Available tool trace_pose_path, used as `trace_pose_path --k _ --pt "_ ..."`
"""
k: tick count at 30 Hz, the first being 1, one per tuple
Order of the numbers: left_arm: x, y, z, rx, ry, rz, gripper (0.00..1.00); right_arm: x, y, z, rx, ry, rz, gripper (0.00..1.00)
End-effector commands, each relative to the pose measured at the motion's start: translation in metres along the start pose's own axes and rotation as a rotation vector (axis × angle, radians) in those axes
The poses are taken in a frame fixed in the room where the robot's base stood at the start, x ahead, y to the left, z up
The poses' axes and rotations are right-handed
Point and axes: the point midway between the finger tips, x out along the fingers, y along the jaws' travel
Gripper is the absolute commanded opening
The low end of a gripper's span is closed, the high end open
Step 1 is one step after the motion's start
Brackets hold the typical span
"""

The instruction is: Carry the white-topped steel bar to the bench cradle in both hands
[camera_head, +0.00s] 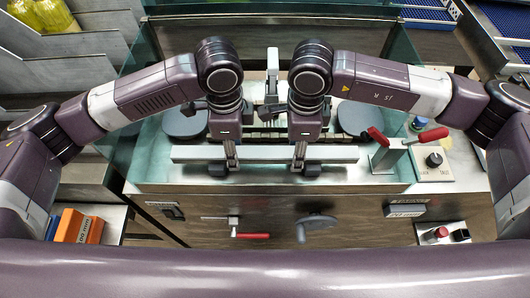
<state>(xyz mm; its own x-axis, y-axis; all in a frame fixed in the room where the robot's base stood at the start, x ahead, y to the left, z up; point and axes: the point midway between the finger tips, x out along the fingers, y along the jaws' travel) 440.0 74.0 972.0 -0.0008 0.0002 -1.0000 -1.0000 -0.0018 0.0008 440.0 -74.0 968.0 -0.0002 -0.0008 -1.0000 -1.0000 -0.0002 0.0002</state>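The white-topped steel bar (265,154) lies level across the picture, over the front part of the bench (395,188). My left gripper (226,163) is over the bar left of its middle, and my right gripper (304,163) is over it right of its middle. Both point down, with their fingers crossing the bar and dark tips showing at its near side. The far fingers are hidden, so I cannot tell whether either gripper is closed on it. I cannot tell whether the bar rests on something. A pale slotted part (267,137) behind the bar may be the cradle, partly hidden.
Round grey pads lie left (185,122) and right (354,118) behind the bar. A red-handled clamp (390,150) stands close to the bar's right end. Glass panels (130,130) edge the bench.

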Motion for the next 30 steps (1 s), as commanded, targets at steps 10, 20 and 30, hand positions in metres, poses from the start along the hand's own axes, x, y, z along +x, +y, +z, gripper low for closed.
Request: trace_pose_path --k 10,20,30 --pt "-0.0004 -0.0002 0.0001 0.0 0.0 -0.001 0.0 -0.0004 0.0 0.0002 0.0 0.0 0.0 0.0" --pt "-0.0005 -0.0004 0.0 0.0 0.0 -0.001 0.0 -0.0005 -0.0001 0.0002 0.0 0.0 0.0 0.0" --pt "-0.0045 -0.001 -0.0004 0.0 0.002 -0.003 0.0 -0.0045 -0.0006 0.0006 0.0 -0.002 -0.002 0.0"
